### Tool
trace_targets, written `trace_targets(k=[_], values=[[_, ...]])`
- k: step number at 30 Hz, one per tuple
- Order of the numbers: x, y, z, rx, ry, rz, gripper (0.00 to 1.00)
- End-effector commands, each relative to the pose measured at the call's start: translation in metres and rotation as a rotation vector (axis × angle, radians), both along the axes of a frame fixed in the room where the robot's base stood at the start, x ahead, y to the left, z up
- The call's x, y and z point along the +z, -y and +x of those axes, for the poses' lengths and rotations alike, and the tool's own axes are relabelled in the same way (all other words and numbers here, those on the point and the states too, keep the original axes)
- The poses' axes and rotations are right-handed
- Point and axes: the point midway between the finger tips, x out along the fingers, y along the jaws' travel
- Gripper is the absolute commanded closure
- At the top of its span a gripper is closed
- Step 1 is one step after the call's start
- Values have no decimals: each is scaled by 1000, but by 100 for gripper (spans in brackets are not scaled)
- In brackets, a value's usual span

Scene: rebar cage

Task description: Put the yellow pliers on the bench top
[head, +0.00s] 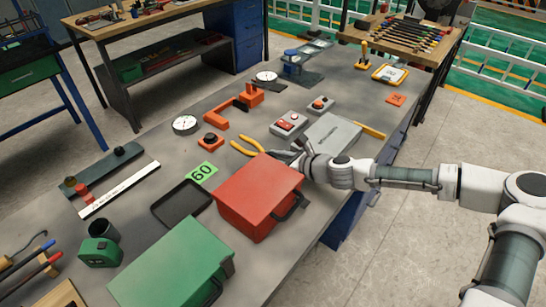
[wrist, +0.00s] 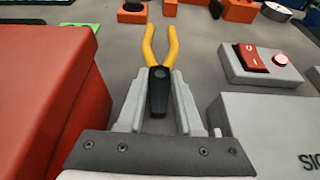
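The yellow pliers (wrist: 158,90) have yellow handles and a dark head. In the wrist view their handles point away from me and the head lies between the two fingers of my gripper (wrist: 158,78), which look closed against its sides. In the head view the handles of the pliers (head: 247,148) show left of my gripper (head: 287,155), low over the middle of the grey bench top (head: 150,165). I cannot tell whether the pliers touch the bench.
A red box (head: 257,190) stands close in front of my gripper, and a grey case (head: 332,136) lies just behind it. An orange button unit (head: 211,141) and grey switch boxes (head: 288,124) are nearby. A green "60" card (head: 202,172) and black tray (head: 181,203) lie left of the red box.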

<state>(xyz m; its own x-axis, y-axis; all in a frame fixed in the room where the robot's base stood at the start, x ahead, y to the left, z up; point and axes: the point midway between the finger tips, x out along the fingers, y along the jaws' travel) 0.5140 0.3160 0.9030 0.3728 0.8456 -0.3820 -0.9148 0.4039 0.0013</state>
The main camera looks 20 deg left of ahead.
Motion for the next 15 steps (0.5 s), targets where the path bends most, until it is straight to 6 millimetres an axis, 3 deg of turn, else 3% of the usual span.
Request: trace_targets(k=[1, 5, 15], values=[[0, 0, 0, -1, 0, 0, 58], [0, 0, 0, -1, 0, 0, 36], [3, 0, 0, 0, 0, 0, 36]])
